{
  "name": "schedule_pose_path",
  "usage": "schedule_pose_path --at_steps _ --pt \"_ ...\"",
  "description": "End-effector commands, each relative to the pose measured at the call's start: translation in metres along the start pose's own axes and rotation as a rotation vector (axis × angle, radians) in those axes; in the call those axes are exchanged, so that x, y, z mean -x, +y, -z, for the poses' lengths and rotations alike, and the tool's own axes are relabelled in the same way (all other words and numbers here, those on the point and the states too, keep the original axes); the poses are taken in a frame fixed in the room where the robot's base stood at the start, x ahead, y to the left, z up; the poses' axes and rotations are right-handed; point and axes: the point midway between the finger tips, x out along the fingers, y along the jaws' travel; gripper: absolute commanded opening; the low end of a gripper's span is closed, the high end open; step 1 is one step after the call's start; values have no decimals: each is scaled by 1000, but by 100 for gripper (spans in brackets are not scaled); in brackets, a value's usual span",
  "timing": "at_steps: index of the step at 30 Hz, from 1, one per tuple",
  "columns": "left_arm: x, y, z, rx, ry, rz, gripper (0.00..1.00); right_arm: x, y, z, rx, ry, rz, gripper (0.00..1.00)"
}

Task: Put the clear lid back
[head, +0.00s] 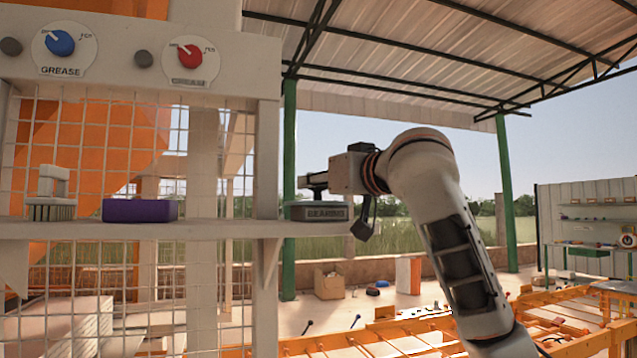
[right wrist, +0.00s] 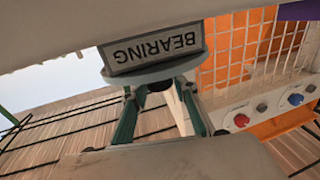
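A grey box labelled BEARING (head: 319,213) sits at the right end of the shelf. In the right wrist view the label (right wrist: 153,50) shows upside down. A pale, rounded, greyish lid (right wrist: 152,72) lies against the box's top, with a small dark knob at its middle. I cannot tell whether it rests fully on the box. My right gripper (head: 315,185) is directly above the box. In the right wrist view its teal fingers (right wrist: 157,94) converge on the knob and appear shut on it. My left gripper is not in view.
The shelf (head: 215,230) also carries a brush (head: 50,195) and a purple block (head: 140,210). Wire mesh stands behind it. Above are a blue GREASE dial (head: 60,43) and a red dial (head: 190,56). Open air lies right of the shelf end; orange frames (head: 560,310) stand lower.

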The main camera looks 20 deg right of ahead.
Motion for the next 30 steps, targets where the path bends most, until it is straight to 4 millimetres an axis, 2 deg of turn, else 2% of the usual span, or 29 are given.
schedule_pose_path --at_steps 14,17,22,30 --pt "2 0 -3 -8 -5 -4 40 4 0 3 0 1 0 41" --pt "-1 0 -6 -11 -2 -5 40 16 0 2 1 4 1 41" --pt "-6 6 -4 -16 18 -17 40 51 1 1 3 6 -1 41" --pt "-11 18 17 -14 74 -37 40 101 1 2 3 4 -3 41"
